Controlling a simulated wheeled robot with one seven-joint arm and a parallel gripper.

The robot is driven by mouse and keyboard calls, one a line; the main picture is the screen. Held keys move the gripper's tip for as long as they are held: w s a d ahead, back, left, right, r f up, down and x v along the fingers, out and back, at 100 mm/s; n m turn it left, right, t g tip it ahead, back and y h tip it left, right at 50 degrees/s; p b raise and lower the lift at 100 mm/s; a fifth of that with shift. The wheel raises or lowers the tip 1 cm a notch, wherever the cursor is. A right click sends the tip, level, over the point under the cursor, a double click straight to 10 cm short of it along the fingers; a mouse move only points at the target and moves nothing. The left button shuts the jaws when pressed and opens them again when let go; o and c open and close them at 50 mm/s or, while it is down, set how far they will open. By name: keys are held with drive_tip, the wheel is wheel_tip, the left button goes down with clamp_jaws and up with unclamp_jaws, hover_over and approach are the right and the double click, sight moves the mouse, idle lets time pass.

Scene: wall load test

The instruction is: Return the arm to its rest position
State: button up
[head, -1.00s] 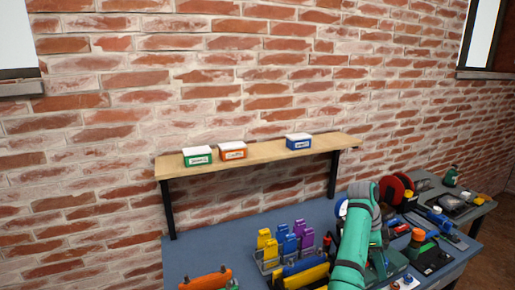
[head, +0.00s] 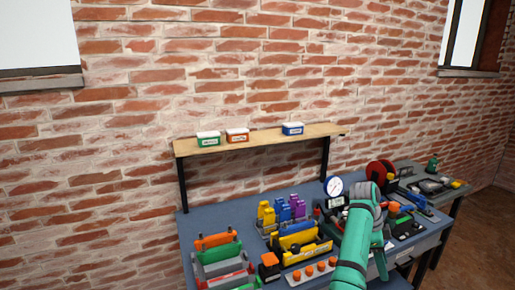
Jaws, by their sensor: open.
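My teal arm (head: 357,235) reaches up from the bottom edge, right of the middle, in front of the blue workbench (head: 205,222). Its bent dark-banded joint shows at the top, near a round white gauge (head: 334,187). My gripper is not distinguishable in the head view, so its jaws and whatever is near them cannot be seen. The arm hides part of the bench and some of the items on it.
A wooden shelf (head: 262,140) above the bench holds a green box (head: 208,140), an orange box (head: 237,136) and a blue box (head: 292,129). Yellow, blue and purple blocks (head: 282,212), coloured racks and tools crowd the bench. A brick wall (head: 250,75) stands behind.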

drive_tip(key=s+a+f+n+t+h, duration=0.1)
drive_tip(key=a+f+n+t, duration=0.15)
drive_tip(key=f, duration=1.05)
drive_tip(key=s+a+f+n+t, duration=0.1)
drive_tip(key=a+f+n, duration=0.3)
drive_tip(key=f, duration=0.9)
drive_tip(key=s+a+f+n+t, duration=0.55)
drive_tip(key=s+a+f, duration=0.7)
drive_tip(key=f, duration=0.25)
drive_tip(key=s+a+r+n+t+y, duration=0.25)
drive_tip(key=s+a, duration=0.45)
drive_tip(key=s, duration=0.4)
drive_tip(key=s+a+r+n+t+y, duration=0.1)
drive_tip(key=s+a+r+n+t, duration=0.2)
drive_tip(key=s+a, duration=0.6)
drive_tip(key=s+a+r+n+t+y, duration=0.1)
drive_tip(key=s+a+r+n, duration=0.1)
drive_tip(key=s+r, duration=0.6)
drive_tip(key=s+a+r+n+t, duration=0.1)
drive_tip(key=s+a+r+n, duration=0.1)
drive_tip(key=s+r, duration=0.6)
wheel_tip(320, 180, up, 6)
drive_tip(key=shift+a+r+n+t+y, duration=0.1)
drive_tip(key=shift+a+n+t+y, duration=0.25)
drive_tip(key=shift+n, duration=0.3)
